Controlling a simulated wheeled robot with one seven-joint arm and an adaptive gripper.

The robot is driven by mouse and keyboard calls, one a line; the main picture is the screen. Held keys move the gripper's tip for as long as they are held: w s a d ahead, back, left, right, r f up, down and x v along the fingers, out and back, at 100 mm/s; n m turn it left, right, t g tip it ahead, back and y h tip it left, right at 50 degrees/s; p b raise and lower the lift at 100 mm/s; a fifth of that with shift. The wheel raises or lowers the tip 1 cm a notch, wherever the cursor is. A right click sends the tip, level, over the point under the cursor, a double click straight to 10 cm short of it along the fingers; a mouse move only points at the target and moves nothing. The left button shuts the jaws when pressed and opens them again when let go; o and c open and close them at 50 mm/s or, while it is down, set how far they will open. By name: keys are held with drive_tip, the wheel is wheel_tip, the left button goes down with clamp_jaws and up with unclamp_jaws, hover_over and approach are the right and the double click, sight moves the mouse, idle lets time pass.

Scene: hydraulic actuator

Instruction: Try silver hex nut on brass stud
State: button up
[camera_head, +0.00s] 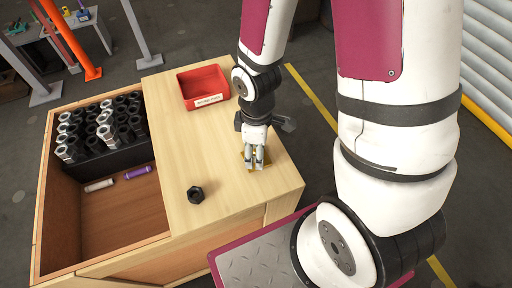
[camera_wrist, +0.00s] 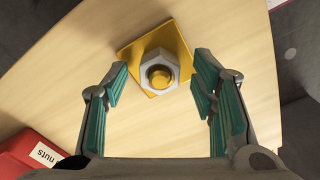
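The brass stud (camera_wrist: 160,76) stands up from a square brass plate (camera_wrist: 133,54) on the wooden worktop in the wrist view. The silver hex nut (camera_wrist: 148,62) sits around the stud, whose round brass top shows through the hole. How far down the nut sits cannot be told. My gripper (camera_wrist: 160,78) is open, with its green-padded fingers on either side of the nut and apart from it. In the head view my gripper (camera_head: 254,166) is over the brass plate near the worktop's right side and hides most of the nut and stud.
A black hex nut (camera_head: 196,194) lies on the worktop to the left of my gripper. A labelled red bin (camera_head: 203,102) stands farther back. On the left, an open wooden compartment (camera_head: 120,215) holds a black rack of bolts, a white rod (camera_head: 99,185) and a purple rod (camera_head: 138,173).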

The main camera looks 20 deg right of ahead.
wheel_tip(320, 180, up, 12)
idle(0.9)
idle(0.7)
drive_tip(key=s+d+r+m+t+p, duration=0.1)
drive_tip(key=s+r+m, duration=0.4)
drive_tip(key=r, duration=0.5)
drive_tip(key=s+d+r+m+t+p, duration=0.1)
drive_tip(key=s+r+m+t+p, duration=0.2)
drive_tip(key=s+r+m, duration=0.3)
wheel_tip(320, 180, up, 6)
drive_tip(key=shift+s+d+f+m+p, duration=0.2)
drive_tip(key=shift+s+d+m+p, duration=0.15)
drive_tip(key=shift+s+p, duration=0.45)
drive_tip(key=shift+s, duration=0.1)
